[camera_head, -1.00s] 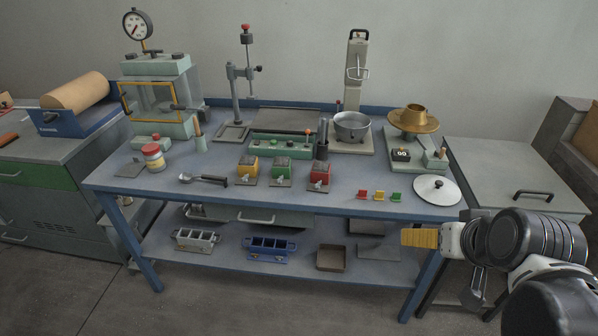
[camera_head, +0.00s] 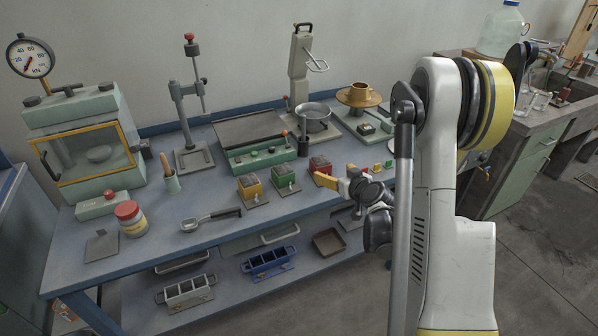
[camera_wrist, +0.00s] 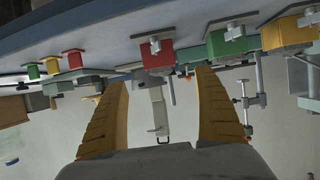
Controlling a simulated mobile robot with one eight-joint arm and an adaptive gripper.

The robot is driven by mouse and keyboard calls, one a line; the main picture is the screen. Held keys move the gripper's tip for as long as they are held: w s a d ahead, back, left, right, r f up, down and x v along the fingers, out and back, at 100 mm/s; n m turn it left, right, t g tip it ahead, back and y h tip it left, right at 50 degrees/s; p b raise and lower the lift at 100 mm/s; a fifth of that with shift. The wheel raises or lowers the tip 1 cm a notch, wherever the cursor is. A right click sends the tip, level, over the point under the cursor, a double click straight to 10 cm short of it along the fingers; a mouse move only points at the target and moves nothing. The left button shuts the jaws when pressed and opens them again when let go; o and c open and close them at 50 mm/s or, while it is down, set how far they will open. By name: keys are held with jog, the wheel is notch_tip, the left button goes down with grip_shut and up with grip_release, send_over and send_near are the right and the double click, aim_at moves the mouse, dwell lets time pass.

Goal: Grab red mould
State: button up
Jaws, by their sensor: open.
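The red mould (camera_head: 319,164) is a small red block on a grey base plate, on the blue bench at the right end of a row with a green mould (camera_head: 284,174) and a yellow mould (camera_head: 249,181). My gripper (camera_head: 335,177) is open and empty in front of the bench's front edge, close to the red mould. In the wrist view, which looks upside down, the red mould (camera_wrist: 157,52) shows beyond the two ribbed yellow fingers (camera_wrist: 159,78), roughly centred between them and apart from them.
Small coloured pieces (camera_head: 377,168) sit right of the red mould, partly behind my arm. A spoon (camera_head: 205,221) lies left. Moulds (camera_head: 270,262) and a box (camera_head: 329,241) sit on the lower shelf.

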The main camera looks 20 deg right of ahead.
aim_at(318, 161)
jog(key=b+x, duration=0.1)
jog(key=x, duration=0.2)
jog(key=b+x, duration=0.1)
jog(key=x, duration=0.3)
jog(key=b+x, duration=0.2)
jog(key=x, duration=0.1)
jog(key=shift+w+r, duration=0.2)
jog(key=shift+w, duration=0.2)
jog(key=shift+r, duration=0.1)
jog(key=c, duration=1.5)
